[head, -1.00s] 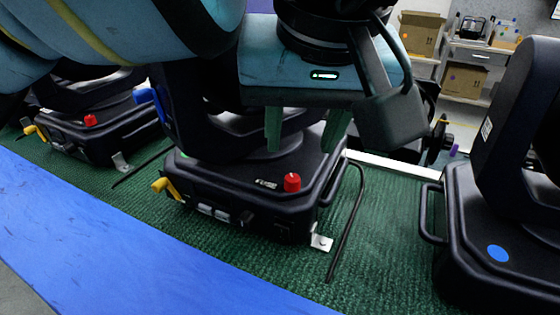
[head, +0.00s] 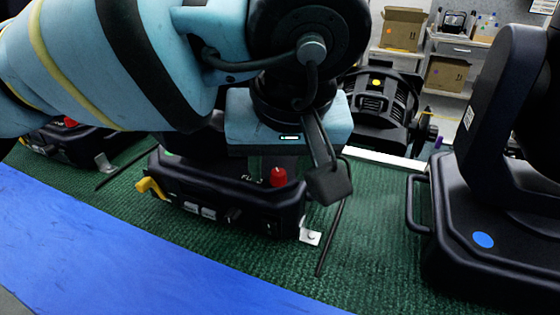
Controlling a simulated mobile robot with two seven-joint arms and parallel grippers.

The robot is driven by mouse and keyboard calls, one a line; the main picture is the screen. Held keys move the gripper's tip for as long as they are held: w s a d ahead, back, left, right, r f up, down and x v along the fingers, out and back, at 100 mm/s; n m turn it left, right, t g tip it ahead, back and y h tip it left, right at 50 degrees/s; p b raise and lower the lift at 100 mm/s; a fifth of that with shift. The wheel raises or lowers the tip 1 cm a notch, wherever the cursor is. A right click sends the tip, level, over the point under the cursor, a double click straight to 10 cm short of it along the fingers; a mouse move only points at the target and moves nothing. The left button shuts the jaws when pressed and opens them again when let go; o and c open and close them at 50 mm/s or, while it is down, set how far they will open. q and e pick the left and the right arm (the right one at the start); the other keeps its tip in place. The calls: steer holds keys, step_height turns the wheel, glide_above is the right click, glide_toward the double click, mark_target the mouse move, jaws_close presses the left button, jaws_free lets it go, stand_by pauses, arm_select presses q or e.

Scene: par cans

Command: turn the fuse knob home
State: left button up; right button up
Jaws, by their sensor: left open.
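The red fuse knob (head: 278,178) stands up from the top of the middle black fixture base (head: 225,190), near its right front corner. My left gripper (head: 274,167) is in the head view, open, with its fingers pointing down close to the knob. The gripper body hides most of the base top behind the knob. The fingertips are dim, and I cannot tell whether they touch the knob. My right gripper is not in view.
A yellow plug (head: 150,187) sticks out at the base's left. A metal bracket (head: 311,237) and black cable (head: 328,240) lie at its right. Another fixture (head: 500,240) with a blue dot stands at right. A blue strip (head: 120,260) runs along the front; green carpet is open between.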

mark_target(289, 202)
arm_select(q)
jaws_close()
steer(key=shift+r+n+p, duration=0.1)
steer(key=shift+n+p, duration=0.3)
steer(key=shift+n, duration=0.1)
steer(key=shift+n+y, duration=0.3)
jaws_free()
steer(key=v, duration=0.7)
steer(key=shift+r+p, duration=0.3)
steer(key=shift+r, duration=0.05)
